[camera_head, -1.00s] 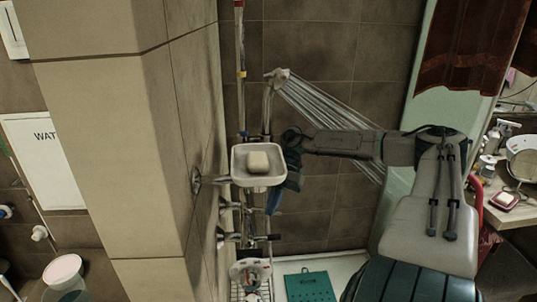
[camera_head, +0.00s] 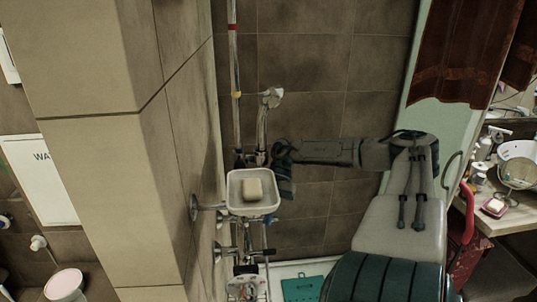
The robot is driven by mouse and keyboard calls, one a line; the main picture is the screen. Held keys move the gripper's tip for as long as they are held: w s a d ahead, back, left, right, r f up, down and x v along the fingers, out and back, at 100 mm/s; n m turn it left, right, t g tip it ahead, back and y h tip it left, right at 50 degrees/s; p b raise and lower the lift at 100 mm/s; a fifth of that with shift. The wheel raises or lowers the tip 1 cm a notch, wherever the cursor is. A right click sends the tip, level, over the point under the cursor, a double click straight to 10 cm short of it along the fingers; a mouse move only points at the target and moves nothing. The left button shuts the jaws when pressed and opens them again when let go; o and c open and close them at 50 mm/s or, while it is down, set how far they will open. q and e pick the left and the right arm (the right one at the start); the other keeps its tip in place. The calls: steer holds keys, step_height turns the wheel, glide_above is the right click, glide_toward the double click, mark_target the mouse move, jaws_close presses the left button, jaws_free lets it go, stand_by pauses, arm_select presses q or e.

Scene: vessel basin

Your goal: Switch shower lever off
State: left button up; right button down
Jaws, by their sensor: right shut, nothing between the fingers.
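The shower head (camera_head: 271,97) sits at the top of its hose, beside a vertical pipe on the tiled wall, and no water shows from it. Below the white soap dish (camera_head: 236,206) are the shower fittings, with a horizontal lever (camera_head: 262,252) sticking out to the right. My right gripper (camera_head: 272,217) reaches in from the right, just behind and beside the dish's right edge. It is shut and empty, with its tips partly hidden by the dish. It is above the lever and looks apart from it. My left gripper is out of view.
A tiled pillar (camera_head: 160,200) blocks the left. A teal mat (camera_head: 303,289) lies on the shower floor. A cluttered counter (camera_head: 513,222) stands at the right.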

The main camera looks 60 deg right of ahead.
steer(key=shift+w+d+r, duration=0.1)
steer(key=shift+d+r, duration=0.05)
stand_by(0.4)
steer(key=shift+d+r, duration=0.15)
steer(key=shift+r, duration=0.1)
steer(key=w+d+r+b, duration=0.1)
steer(key=w+d+b, duration=0.1)
steer(key=d+b, duration=1.1)
steer(key=shift+w+r+b, duration=0.15)
steer(key=shift+r+b, duration=0.1)
steer(key=shift+b, duration=0.45)
steer(key=shift+d, duration=0.1)
